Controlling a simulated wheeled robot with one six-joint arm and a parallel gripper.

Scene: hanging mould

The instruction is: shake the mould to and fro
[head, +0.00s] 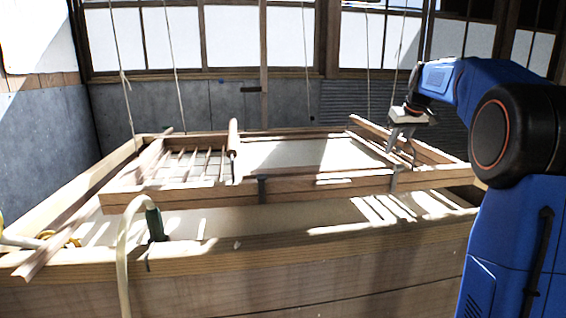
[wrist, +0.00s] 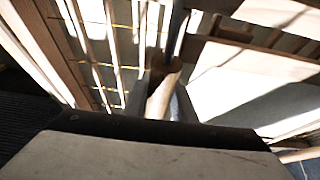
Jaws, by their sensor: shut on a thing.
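The mould is a wooden frame (head: 300,190) hanging on cords over a wooden vat (head: 300,270). It has thin ribs at its left part and a pale flat surface (head: 290,154) in the middle. A rounded wooden handle (head: 233,140) stands up near its middle. My gripper (head: 402,148) is at the mould's right part, reaching down from above. In the wrist view my gripper (wrist: 160,102) is shut on a rounded wooden handle (wrist: 161,92). The handle's lower end is partly hidden by the fingers and wrist.
Cords (head: 172,60) run up from the mould out of view. A pale hose (head: 125,245) with a green end (head: 154,222) hangs over the vat's front edge at the left. Yellow and white items (head: 50,238) lie at the far left. Grey walls and windows stand behind.

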